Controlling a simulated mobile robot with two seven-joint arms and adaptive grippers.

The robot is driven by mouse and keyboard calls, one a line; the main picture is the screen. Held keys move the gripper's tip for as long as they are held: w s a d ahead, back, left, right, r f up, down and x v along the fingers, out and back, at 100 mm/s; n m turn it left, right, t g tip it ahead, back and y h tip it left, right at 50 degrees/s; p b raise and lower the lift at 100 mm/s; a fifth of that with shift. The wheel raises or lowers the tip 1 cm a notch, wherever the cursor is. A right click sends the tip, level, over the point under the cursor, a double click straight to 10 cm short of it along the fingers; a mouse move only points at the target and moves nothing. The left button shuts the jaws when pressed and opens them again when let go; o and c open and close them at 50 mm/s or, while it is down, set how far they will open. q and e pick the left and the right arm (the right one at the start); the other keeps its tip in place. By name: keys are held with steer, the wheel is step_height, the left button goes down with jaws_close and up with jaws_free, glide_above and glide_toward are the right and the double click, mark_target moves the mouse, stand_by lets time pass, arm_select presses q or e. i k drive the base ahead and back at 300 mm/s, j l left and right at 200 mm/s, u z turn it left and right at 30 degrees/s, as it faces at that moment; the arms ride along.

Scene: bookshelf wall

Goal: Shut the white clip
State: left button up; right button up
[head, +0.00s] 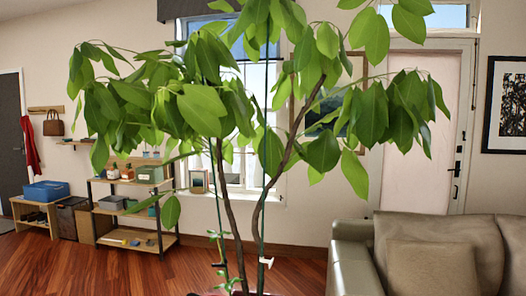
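The white clip (266,261) is low on the right-hand green stake (262,225) of a tall potted plant, beside the plant's right brown stem (255,222). It is small in the head view, and I cannot tell whether its jaws are open or whether it goes around the stem. A small dark piece (219,266) shows at a similar height on the left-hand thin green stake. Neither of my grippers is in view.
The plant's broad leaves (203,105) spread across the upper middle. A grey-green sofa (440,240) stands to the right of the plant. A shelf unit (135,205) with boxes stands at the back left. Wooden floor (140,272) is clear at the front left.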

mark_target(261, 259)
steer(key=i+j+u, duration=0.2)
steer(key=j+u, duration=0.2)
steer(key=i+j+u, duration=0.2)
steer(key=u, duration=0.25)
steer(key=i+j+u, duration=0.2)
steer(key=u, duration=0.2)
steer(key=i+j+u, duration=0.1)
steer(key=i+u, duration=0.55)
steer(key=u, duration=0.2)
steer(key=i+j+z, duration=0.1)
steer(key=i+z, duration=0.2)
steer(key=i, duration=0.2)
steer(key=i+j+z, duration=0.3)
steer(key=i, duration=0.2)
steer(key=i+j+z, duration=0.3)
steer(key=i, duration=0.2)
